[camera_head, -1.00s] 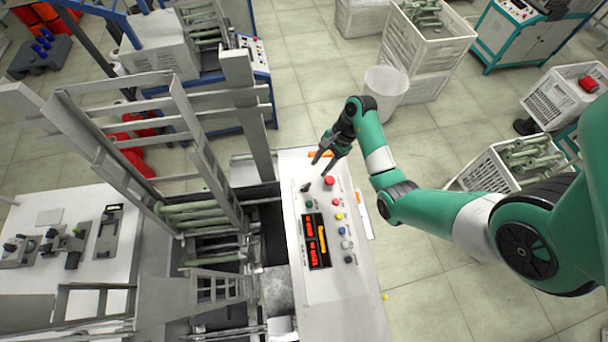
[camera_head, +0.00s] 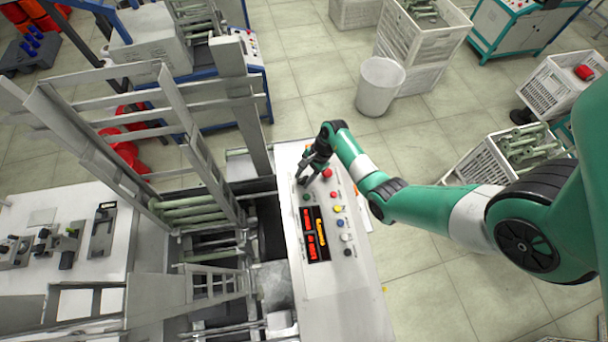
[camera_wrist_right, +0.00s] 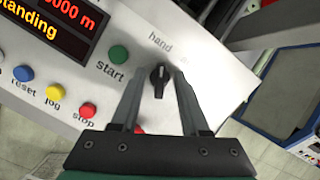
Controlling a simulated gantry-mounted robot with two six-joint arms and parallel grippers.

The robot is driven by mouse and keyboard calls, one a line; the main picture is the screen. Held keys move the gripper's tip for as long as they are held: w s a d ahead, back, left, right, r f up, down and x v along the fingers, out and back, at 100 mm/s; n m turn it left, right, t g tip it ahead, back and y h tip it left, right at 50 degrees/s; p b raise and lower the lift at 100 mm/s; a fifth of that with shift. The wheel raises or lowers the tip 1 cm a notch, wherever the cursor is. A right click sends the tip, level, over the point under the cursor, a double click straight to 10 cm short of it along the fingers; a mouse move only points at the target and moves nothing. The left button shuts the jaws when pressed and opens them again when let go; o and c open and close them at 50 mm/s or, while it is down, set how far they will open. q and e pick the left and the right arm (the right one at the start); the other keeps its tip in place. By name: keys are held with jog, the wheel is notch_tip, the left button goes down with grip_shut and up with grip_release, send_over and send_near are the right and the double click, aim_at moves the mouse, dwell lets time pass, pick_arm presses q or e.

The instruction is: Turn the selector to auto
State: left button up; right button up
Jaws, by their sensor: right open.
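The selector is a small black knob (camera_wrist_right: 159,79) on the white panel (camera_wrist_right: 215,85) in the right wrist view. A "hand" label is printed beyond it; further lettering by the right finger is too small to read. My right gripper (camera_wrist_right: 159,70) is open, with one finger on each side of the knob and gaps visible between. In the head view my right gripper (camera_head: 308,174) is at the far end of the control panel (camera_head: 345,285), where it largely hides the knob. My left gripper is not in view.
A green start button (camera_wrist_right: 118,54) is left of the gripper. Red (camera_wrist_right: 87,111), yellow (camera_wrist_right: 53,92) and blue (camera_wrist_right: 23,73) buttons line the panel. A lit display (camera_head: 316,233) lies nearer. Machine frame bars (camera_head: 240,110) stand left of the panel.

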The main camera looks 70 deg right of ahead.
grip_shut()
jog(key=shift+r, duration=0.1)
jog(key=shift+r+m+p, duration=0.1)
jog(key=shift+m+p, duration=0.9)
jog(key=shift+m, duration=0.1)
jog(key=m+p, duration=0.1)
jog(key=m, duration=0.1)
jog(key=shift+m+t+h+p, duration=0.3)
jog(key=shift+p, duration=0.1)
jog(key=m, duration=0.2)
jog(key=shift+m+p, duration=0.4)
jog(key=shift+m+h, duration=0.7)
jog(key=shift+m, duration=1.6)
